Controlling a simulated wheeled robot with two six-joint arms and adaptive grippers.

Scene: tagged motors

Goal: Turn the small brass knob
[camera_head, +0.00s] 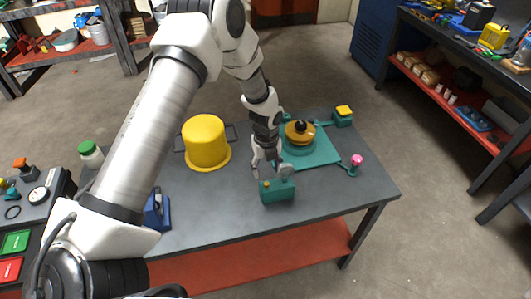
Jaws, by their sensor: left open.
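A small teal box (278,194) sits on the grey table near its front edge. A tiny brass-yellow spot, which looks like the small brass knob (266,185), is on the left part of this box. A grey round part (286,171) shows at the top right of the box. My left gripper (268,166) points down just above and behind the box, with its fingers apart. I cannot tell whether a finger touches the box. My right gripper is not in view.
A yellow cylinder (205,140) stands left of my gripper. A teal plate (322,158) with a brass-coloured disc (299,133) lies behind and to the right. A pink ball knob (357,160) stands at the right. The front right tabletop is clear.

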